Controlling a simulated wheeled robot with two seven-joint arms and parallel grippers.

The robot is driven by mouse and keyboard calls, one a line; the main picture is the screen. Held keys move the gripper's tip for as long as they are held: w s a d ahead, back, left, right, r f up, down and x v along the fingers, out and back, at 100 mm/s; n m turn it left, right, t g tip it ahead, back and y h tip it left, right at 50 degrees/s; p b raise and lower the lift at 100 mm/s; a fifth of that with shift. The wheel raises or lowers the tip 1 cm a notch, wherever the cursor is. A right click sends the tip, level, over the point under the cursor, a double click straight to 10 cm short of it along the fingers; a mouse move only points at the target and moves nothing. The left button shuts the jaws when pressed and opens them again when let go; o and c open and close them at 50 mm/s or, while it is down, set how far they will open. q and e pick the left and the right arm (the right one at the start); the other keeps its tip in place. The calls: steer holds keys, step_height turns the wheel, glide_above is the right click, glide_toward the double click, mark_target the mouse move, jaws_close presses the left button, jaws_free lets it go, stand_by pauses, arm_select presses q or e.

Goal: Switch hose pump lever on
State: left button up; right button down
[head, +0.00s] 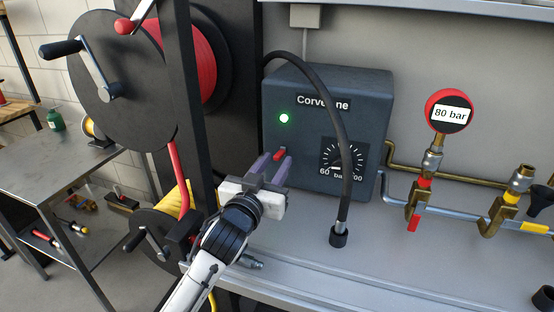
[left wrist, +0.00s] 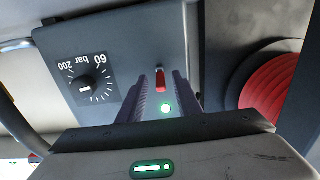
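The hose pump is a dark blue-grey box (head: 300,85) marked "Corvenne" on the bench against the wall. Its green lamp (head: 284,118) is lit and also shows in the left wrist view (left wrist: 166,108). The red lever (head: 280,154) is on the front face below the lamp; in the left wrist view the lever (left wrist: 160,80) lies between my finger tips. My left gripper (head: 272,168) is open, its two purple-grey fingers pointing at the pump on either side of the lever. I cannot tell whether either finger touches it. My right gripper is not in view.
A black hose (head: 335,120) arches in front of the pump. A pressure dial (head: 343,160) sits right of the lever. Brass and steel pipes with valves and an "80 bar" gauge (head: 449,112) are at right. A reel (head: 122,80) and dark post (head: 190,90) stand at left.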

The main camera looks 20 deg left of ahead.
mark_target(280, 153)
arm_select(q)
steer(key=shift+w, duration=0.85)
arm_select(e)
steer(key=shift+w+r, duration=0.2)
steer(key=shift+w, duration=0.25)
